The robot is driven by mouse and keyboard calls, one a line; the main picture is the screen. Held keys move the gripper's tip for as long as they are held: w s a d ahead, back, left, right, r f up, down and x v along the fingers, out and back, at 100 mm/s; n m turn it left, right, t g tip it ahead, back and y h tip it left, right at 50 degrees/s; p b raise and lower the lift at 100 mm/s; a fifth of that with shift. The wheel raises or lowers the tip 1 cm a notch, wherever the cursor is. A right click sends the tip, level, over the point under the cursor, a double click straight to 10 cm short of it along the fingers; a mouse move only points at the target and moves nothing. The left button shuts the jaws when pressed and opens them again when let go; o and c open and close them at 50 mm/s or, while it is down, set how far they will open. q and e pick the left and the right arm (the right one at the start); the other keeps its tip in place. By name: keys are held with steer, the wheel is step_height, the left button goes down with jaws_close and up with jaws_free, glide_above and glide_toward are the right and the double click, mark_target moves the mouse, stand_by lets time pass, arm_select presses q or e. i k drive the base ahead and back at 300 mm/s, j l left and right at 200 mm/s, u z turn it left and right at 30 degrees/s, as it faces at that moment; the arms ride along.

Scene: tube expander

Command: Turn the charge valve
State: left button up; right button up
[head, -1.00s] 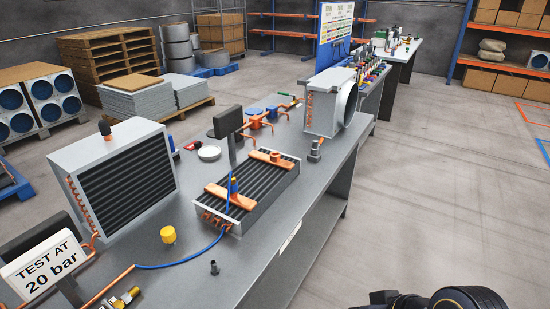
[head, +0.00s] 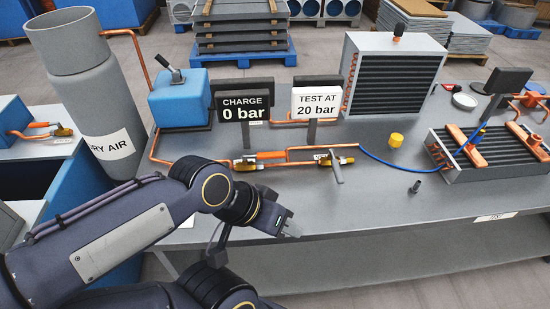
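A brass valve (head: 246,163) with a small white tag sits on the copper line, in front of the black "CHARGE 0 bar" display (head: 244,107). A second brass valve (head: 346,161) with a grey lever (head: 336,167) and small tag sits farther right on the line. The tags are too small to read, so I cannot tell which valve is the charge valve. My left gripper (head: 287,225) is above the bench's front edge, nearer me than both valves and touching neither. Its finger gap is not clear. My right gripper is not in view.
A white "TEST AT 20 bar" sign (head: 317,102) stands behind the line. A grey dry-air cylinder (head: 95,105) and blue box (head: 181,98) stand left. A yellow cap (head: 396,140), blue hose (head: 395,165) and finned coil (head: 490,158) lie right. The bench front (head: 400,207) is mostly clear.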

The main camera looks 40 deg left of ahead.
mark_target(276, 155)
steer(key=i+u, duration=0.4)
steer(key=u, duration=1.35)
